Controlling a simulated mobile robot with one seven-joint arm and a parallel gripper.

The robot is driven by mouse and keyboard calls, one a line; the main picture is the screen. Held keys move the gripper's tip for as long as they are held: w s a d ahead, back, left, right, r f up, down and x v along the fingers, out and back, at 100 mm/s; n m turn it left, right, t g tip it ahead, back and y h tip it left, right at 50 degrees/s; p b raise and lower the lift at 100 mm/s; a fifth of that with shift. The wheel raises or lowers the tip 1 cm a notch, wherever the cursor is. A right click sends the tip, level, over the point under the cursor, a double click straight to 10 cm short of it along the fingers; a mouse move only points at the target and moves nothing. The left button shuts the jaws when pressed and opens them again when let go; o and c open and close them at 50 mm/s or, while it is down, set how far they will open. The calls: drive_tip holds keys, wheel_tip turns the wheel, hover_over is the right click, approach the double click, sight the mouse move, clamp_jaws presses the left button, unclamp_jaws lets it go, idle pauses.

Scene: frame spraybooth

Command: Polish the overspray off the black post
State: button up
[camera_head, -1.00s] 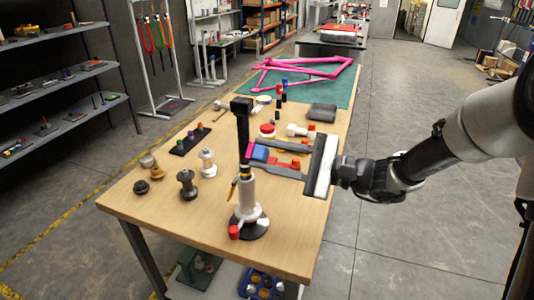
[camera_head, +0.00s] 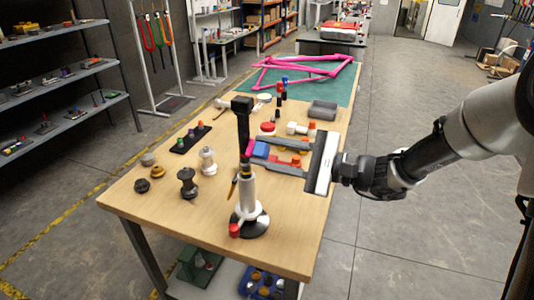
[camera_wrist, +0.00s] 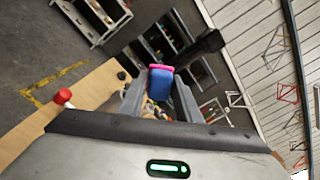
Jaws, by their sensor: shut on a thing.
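The black post (camera_head: 243,130) stands upright on a white stand (camera_head: 246,195) with a dark round base, near the front of the workbench. Its block-shaped top also shows in the wrist view (camera_wrist: 207,44). My gripper (camera_head: 262,153) comes in from the right and is shut on a blue block with a pink face (camera_head: 260,149). In the wrist view the block (camera_wrist: 160,82) sits between the fingers. The pink face is at the right side of the post; I cannot tell whether it touches. No overspray can be made out on the post.
Pots and spools (camera_head: 188,182) stand left of the post on the wooden bench (camera_head: 285,235). A black strip with coloured pieces (camera_head: 190,140) lies behind them. A grey tray (camera_head: 322,110) and a pink bike frame (camera_head: 300,72) are farther back.

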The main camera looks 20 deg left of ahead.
drive_tip(key=shift+a+r+p, duration=0.1)
drive_tip(key=shift+r+p, duration=1.25)
drive_tip(key=shift+r, duration=0.65)
drive_tip(key=d, duration=0.6)
drive_tip(key=shift+s+p, duration=0.2)
drive_tip(key=shift+p, duration=0.2)
drive_tip(key=shift+d, duration=0.1)
drive_tip(key=shift+s+d+p, duration=0.15)
drive_tip(key=shift+d+p, duration=0.15)
drive_tip(key=shift+d, duration=1.1)
